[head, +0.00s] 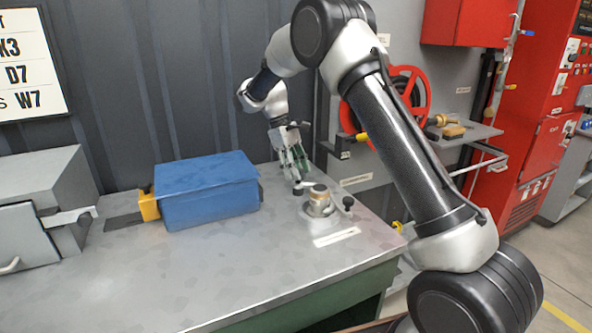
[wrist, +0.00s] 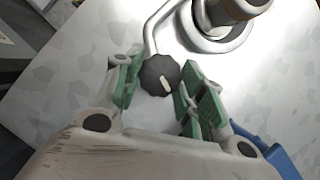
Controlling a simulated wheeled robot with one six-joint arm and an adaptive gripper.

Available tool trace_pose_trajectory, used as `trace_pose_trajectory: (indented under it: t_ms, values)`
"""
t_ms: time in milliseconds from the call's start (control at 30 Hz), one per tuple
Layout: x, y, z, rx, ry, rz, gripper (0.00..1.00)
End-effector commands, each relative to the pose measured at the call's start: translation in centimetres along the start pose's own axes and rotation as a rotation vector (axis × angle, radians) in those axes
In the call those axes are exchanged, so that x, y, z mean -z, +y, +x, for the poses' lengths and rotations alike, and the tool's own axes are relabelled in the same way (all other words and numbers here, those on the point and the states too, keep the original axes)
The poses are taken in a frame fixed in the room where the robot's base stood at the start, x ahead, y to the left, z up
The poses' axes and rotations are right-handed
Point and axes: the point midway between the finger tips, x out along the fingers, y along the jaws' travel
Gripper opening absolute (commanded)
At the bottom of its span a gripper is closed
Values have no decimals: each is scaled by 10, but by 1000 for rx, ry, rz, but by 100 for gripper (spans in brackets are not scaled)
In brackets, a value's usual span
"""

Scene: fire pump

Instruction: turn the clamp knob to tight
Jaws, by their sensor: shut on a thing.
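The clamp knob (wrist: 156,68) is dark, round and lobed, with a short pale mark on its face. In the wrist view it sits between the green-padded fingers of my gripper (wrist: 160,88), which is shut on it. The right pads lie close against the knob; contact on the left side is hard to make out. A bent metal rod runs from the knob to the clamp ring (wrist: 232,42) around a brownish cylinder.
A blue box (head: 207,190) with a yellow part stands left of my gripper. Another black knob (head: 348,202) stands right of the cylinder. A white label (head: 337,237) lies in front. A red wheel (head: 414,92) is behind my arm. The table's front left (head: 170,285) is clear.

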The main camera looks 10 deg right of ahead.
Motion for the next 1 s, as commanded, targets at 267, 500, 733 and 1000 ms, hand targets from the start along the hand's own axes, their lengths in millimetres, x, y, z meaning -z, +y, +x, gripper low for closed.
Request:
trace_pose_trajectory:
  t_ms: [267,500,733,1000]
  values:
    - [0,3,0,100,2,243,16]
    - [-1,4,0,187,2,454,16]
    - [-2,6,0,271,3,656,16]
    - [-3,7,0,368,4,889,16]
